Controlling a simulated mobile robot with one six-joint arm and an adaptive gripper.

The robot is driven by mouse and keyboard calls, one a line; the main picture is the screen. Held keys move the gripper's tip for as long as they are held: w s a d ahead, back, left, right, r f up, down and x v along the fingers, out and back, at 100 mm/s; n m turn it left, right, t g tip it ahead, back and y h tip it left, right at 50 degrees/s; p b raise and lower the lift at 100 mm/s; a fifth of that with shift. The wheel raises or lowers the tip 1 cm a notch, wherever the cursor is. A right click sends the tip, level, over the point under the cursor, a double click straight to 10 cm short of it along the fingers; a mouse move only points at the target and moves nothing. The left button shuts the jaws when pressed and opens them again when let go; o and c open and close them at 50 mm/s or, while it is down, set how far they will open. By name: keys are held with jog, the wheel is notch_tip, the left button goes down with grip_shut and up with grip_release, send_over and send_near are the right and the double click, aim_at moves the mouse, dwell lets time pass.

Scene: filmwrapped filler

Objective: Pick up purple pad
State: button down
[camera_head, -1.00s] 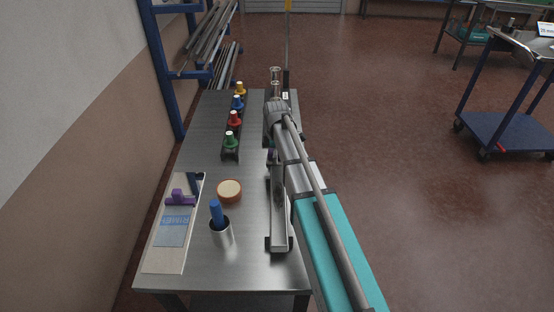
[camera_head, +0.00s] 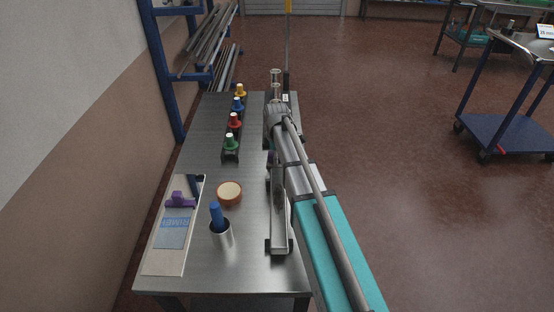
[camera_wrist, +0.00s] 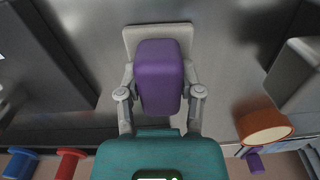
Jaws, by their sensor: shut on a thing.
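The purple pad (camera_wrist: 159,78) is a rounded purple block in the middle of the wrist view. My gripper (camera_wrist: 160,72) is shut on it, with one grey finger on each side. A pale grey plate (camera_wrist: 157,32) shows just beyond the pad's far end; I cannot tell whether the pad touches it. In the head view my arm hides the pad and most of my gripper.
The steel table (camera_head: 200,265) holds a round brown-rimmed dish (camera_head: 229,194), a metal cup with a blue handle (camera_head: 221,234), and a board with a purple-handled tool (camera_head: 180,200). Several coloured-topped items (camera_head: 235,121) stand in a row. A blue cart (camera_head: 507,132) stands right.

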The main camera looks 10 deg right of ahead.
jog(key=shift+r, duration=0.2)
jog(key=shift+r+p, duration=0.75)
jog(key=shift+p, duration=0.25)
jog(key=s+r+p, duration=0.3)
jog(key=s, duration=0.1)
jog(key=s+r+p, duration=0.4)
jog(key=s, duration=0.1)
jog(key=s+r+p, duration=0.4)
jog(key=s, duration=0.1)
jog(key=c, duration=0.9)
grip_release()
jog(key=c, duration=0.4)
jog(key=shift+s, duration=0.1)
